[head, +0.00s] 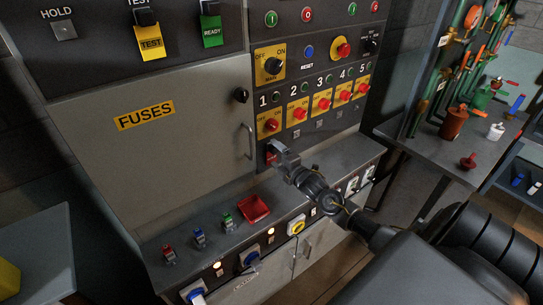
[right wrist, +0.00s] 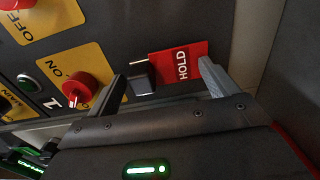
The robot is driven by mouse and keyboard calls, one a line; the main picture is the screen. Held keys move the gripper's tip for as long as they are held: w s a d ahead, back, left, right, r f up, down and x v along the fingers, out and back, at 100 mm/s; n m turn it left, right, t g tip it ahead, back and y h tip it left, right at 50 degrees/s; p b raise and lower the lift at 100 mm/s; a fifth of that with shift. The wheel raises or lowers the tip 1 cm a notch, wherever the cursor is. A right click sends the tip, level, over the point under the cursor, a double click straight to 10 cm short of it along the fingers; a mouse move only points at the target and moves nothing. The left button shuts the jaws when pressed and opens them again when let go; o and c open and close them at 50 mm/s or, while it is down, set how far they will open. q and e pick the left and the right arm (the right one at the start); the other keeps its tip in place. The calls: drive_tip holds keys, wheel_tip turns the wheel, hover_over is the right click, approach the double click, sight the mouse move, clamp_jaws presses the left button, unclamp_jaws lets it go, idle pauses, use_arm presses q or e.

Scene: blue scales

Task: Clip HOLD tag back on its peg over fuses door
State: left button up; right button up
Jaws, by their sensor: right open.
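The red HOLD tag (right wrist: 182,64) hangs from a dark peg (right wrist: 143,78) on the panel, close by the row 1 switch. In the head view only a bit of red (head: 270,157) shows beside my right gripper (head: 277,150). In the right wrist view my right gripper (right wrist: 163,84) is open, with the tag between its two fingers and no clear contact. The peg labelled HOLD (head: 64,30), above the fuses door (head: 150,160) at upper left, carries no tag. The fuses door is shut. My left gripper is out of view.
A yellow TEST tag (head: 150,42) and a green READY tag (head: 212,31) hang on pegs right of the HOLD peg. The door handle (head: 249,141) juts out. A red tray (head: 254,209) and small coloured items lie on the ledge (head: 185,252) below.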

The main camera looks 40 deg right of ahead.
drive_tip(key=shift+d+r, duration=0.1)
drive_tip(key=shift+r, duration=0.25)
drive_tip(key=c, duration=1.4)
drive_tip(key=shift+s, duration=0.15)
clamp_jaws()
drive_tip(key=shift+a+f, duration=0.2)
drive_tip(key=shift+a, duration=0.05)
drive_tip(key=shift+s+d+p, duration=0.1)
drive_tip(key=shift+s+p, duration=1.4)
drive_tip(key=shift+s, duration=1.3)
